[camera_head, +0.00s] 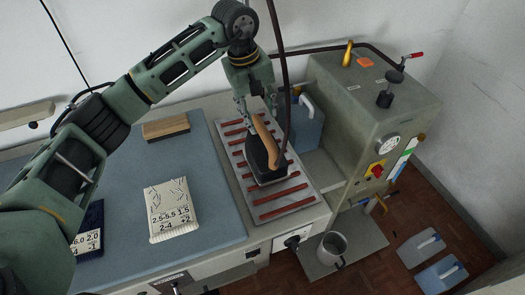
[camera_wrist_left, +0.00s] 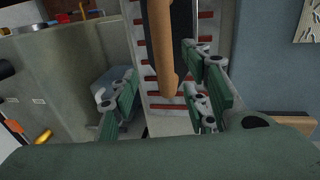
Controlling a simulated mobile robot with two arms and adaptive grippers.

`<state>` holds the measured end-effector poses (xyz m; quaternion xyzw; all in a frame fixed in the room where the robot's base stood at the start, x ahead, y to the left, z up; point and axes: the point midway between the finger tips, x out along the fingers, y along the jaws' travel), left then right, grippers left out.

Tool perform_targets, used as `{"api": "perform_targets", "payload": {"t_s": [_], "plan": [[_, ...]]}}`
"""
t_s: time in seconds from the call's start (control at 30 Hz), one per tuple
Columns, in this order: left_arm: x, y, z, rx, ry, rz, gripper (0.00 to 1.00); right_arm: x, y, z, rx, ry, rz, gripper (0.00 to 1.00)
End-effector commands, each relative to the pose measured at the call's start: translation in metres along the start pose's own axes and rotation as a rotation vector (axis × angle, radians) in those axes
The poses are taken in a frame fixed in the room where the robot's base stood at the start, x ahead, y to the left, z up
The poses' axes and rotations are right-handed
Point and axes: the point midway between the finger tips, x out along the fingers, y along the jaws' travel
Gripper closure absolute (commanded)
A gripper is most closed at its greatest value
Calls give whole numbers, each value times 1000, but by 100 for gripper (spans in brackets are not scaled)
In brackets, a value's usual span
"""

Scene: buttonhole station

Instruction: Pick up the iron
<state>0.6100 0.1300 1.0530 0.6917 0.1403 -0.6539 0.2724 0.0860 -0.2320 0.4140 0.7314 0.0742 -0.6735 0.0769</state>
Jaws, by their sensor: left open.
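The iron (camera_head: 259,173) has a dark body and an orange-brown handle (camera_head: 267,143). It sits on a pale rest with red bars (camera_head: 296,193). My left gripper (camera_head: 257,108) is open above the upper end of the handle and holds nothing. In the left wrist view, the handle (camera_wrist_left: 162,45) appears in the gap between the fingers of my left gripper (camera_wrist_left: 163,75), and part of the dark iron body (camera_wrist_left: 183,30) shows beside it. I cannot tell whether a finger touches the handle. My right gripper is not in view.
A blue mat (camera_head: 215,215) left of the rest bears a wooden block (camera_head: 166,127) and a white printed packet (camera_head: 171,209). A grey machine cabinet (camera_head: 350,130) stands to the right. A dark hose (camera_head: 281,70) runs down close beside my gripper. A metal mug (camera_head: 331,247) is lower right.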

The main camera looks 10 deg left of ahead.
Motion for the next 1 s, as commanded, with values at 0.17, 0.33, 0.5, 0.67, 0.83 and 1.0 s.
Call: {"api": "perform_targets", "payload": {"t_s": [0.17, 0.33, 0.5, 0.67, 0.83, 1.0], "plan": [[17, -1, 1, 1, -3, -1, 57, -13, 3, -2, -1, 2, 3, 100], [42, -6, 3, 0, -6, -4, 57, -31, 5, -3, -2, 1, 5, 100], [62, -5, 1, -1, -1, 0, 57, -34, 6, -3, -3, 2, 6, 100], [65, -5, 1, 0, 0, 0, 57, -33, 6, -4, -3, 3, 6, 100], [65, -5, 1, 0, 0, 0, 64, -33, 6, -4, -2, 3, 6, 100], [64, -5, 1, 0, 0, 0, 79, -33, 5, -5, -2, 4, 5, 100]]}}
